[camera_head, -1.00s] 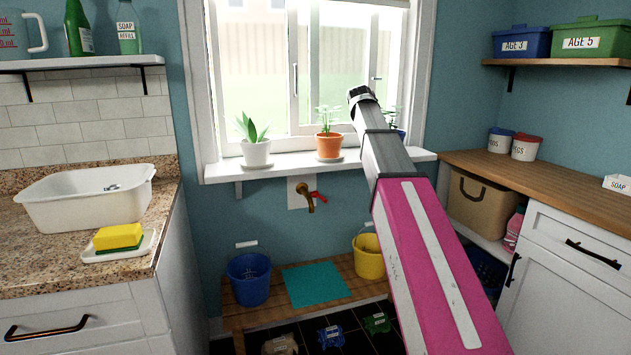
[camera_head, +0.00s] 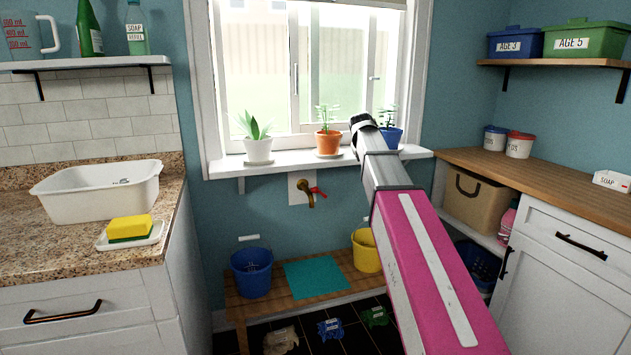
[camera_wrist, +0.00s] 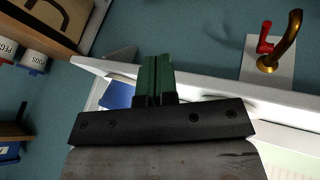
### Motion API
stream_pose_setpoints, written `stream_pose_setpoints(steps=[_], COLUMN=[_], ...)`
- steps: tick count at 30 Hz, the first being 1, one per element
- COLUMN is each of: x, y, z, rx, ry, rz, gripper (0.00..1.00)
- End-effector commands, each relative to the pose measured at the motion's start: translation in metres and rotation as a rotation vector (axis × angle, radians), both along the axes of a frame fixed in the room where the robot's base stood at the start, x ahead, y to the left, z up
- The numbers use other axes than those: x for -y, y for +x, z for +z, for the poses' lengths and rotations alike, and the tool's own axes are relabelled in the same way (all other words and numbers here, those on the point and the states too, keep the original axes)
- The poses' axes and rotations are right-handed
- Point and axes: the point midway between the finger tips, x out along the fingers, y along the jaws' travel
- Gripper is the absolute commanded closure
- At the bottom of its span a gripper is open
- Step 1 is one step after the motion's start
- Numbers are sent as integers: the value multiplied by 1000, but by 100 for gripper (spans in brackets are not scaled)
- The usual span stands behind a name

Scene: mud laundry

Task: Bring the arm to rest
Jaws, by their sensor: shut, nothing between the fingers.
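My arm (camera_head: 430,255), pink and grey, stretches up from the lower right toward the window in the head view. Its dark far end, with my gripper, is in front of the windowsill, between the orange pot and the blue pot; the fingers cannot be made out there. In the wrist view the two green fingers of my gripper (camera_wrist: 155,72) lie side by side, shut and empty. Beyond them are the blue wall and the white windowsill (camera_wrist: 215,85).
On the windowsill stand a white pot (camera_head: 258,150), an orange pot (camera_head: 328,143) and a blue pot (camera_head: 391,137). A brass tap (camera_head: 306,190) sticks out below. Blue (camera_head: 252,275) and yellow (camera_head: 366,252) buckets stand on a bench. Counters flank both sides.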

Motion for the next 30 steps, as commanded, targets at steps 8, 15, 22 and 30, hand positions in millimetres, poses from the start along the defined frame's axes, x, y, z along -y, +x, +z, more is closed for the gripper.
stream_pose_setpoints(steps=[8, 15, 22, 30], x=[0, 0, -2, -5], y=[-44, -99, -162, -245], z=[-105, -204, -286, -364], rx=[-86, -174, -258, -356], ry=[64, 137, 206, 285], rz=[-15, -43, -79, -134], gripper=[100, 100, 100, 100])
